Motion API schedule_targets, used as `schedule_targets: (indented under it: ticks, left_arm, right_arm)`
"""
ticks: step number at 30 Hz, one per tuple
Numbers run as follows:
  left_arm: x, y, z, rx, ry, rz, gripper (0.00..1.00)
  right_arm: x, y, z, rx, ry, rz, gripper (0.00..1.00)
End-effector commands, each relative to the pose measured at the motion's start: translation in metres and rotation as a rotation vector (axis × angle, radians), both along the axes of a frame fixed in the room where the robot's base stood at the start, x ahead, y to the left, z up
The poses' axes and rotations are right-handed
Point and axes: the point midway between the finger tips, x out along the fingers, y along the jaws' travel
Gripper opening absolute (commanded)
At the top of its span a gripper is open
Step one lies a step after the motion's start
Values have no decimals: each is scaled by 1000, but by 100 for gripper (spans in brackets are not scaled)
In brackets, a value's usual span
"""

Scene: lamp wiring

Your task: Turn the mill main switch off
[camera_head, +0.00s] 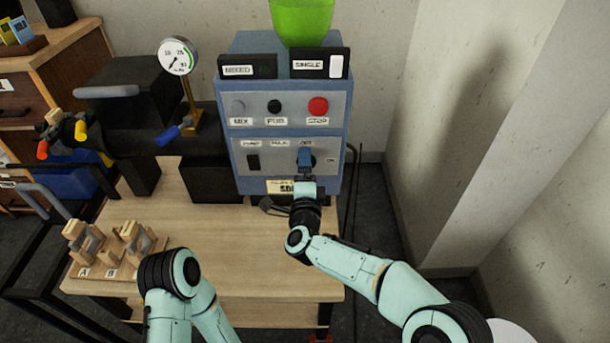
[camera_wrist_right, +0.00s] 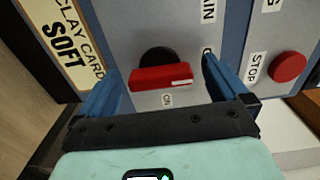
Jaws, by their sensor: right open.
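The main switch has a red bar handle (camera_wrist_right: 155,78) on a black round base, seen in the right wrist view. The handle's white-marked end points up the panel, toward the OFF label (camera_head: 306,142). The ON label (camera_wrist_right: 167,99) is beside the handle, off its line. My right gripper (camera_head: 305,157) is at the switch in the head view and hides most of it. In the right wrist view its blue fingers (camera_wrist_right: 155,75) are open, one past each end of the handle, with visible gaps. My left arm shows at the bottom of the head view, its gripper out of sight.
The blue mill panel (camera_head: 344,120) carries a red STOP button (camera_head: 318,106), a black button (camera_head: 274,107) and a grey button (camera_head: 237,106) above the switch. A gauge (camera_head: 178,57) and wooden blocks (camera_head: 130,242) are to the left. The bench front (camera_head: 240,260) is clear.

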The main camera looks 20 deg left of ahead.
Motion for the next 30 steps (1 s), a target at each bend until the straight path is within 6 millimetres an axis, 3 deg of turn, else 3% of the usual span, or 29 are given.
schedule_targets:
  ticks: [8,22,30]
  left_arm:
    - [-2,-1,2,-2,4,-1,43]
    - [-8,-4,6,-10,20,-9,43]
    - [-9,-5,7,-12,24,-10,43]
  right_arm:
    - [-24,-7,1,-2,0,2,100]
    - [-109,-31,1,-1,0,2,100]
    - [-128,-37,0,0,0,0,100]
